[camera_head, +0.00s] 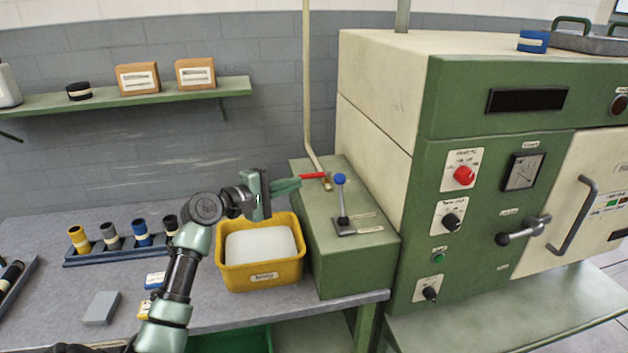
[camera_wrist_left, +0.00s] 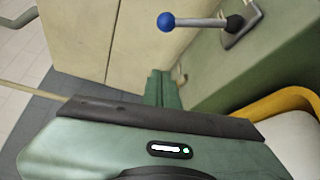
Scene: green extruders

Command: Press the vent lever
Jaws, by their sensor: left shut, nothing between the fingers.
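A lever with a blue ball knob (camera_head: 340,180) stands nearly upright from a dark base plate on top of the green box (camera_head: 350,262). Small labels lie beside its base, too small to read. A red handle (camera_head: 313,176) sits at the foot of the pale pipe behind it. My left gripper (camera_head: 297,184) is shut and empty, left of the blue-knobbed lever and apart from it, its fingers pointing right near the red handle. In the left wrist view the blue-knobbed lever (camera_wrist_left: 205,22) shows beyond the shut fingertips (camera_wrist_left: 160,80). My right gripper is not in view.
A yellow bin (camera_head: 262,277) with white contents stands below my left gripper. The large green and cream machine (camera_head: 385,110) rises right of the box. A rack of coloured cylinders (camera_head: 100,252) is on the bench at left. A wall shelf (camera_head: 130,98) holds boxes.

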